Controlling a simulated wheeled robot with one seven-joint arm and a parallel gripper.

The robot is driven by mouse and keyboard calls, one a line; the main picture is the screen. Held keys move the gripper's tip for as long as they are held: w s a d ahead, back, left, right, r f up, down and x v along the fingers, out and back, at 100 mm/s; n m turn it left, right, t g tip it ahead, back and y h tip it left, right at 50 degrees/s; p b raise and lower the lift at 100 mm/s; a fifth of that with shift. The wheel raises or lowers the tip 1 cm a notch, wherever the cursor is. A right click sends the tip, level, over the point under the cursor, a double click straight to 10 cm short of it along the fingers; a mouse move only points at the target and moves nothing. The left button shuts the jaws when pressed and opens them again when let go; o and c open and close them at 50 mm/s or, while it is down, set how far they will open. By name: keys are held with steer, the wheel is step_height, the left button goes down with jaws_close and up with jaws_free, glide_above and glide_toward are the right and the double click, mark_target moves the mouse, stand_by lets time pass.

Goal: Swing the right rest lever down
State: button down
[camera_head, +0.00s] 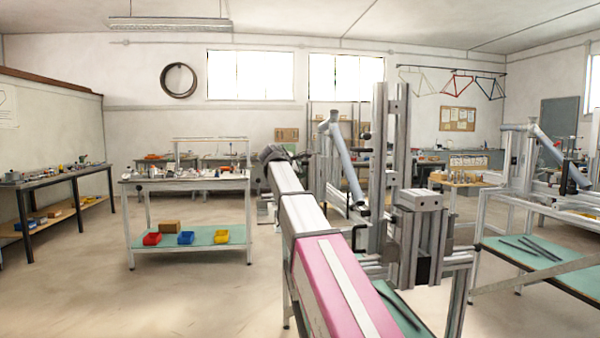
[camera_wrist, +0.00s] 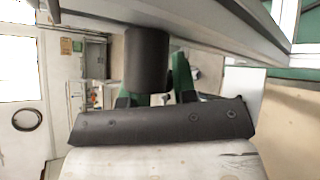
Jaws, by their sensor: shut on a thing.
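In the wrist view a dark cylindrical grip (camera_wrist: 147,60), which looks like the end of the right rest lever, stands at the jaws below a long grey bar. My gripper (camera_wrist: 160,90) shows there with green-padded fingers and is shut on this grip. The left finger is mostly hidden by the grip. In the head view the frame jig (camera_head: 380,150) of grey aluminium profiles stands right of my pink and white arm. A blue-grey tube (camera_head: 347,160) slants on the jig. My fingers and the held grip cannot be made out clearly in that view.
A second jig (camera_head: 520,165) stands at the right over a green shelf (camera_head: 560,268) with dark rods. A bench (camera_head: 185,182) with coloured bins below stands left of centre. A long bench (camera_head: 50,180) lines the left wall. The floor (camera_head: 190,295) at the lower left is clear.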

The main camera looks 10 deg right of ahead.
steer(key=c, duration=1.2)
jaws_free()
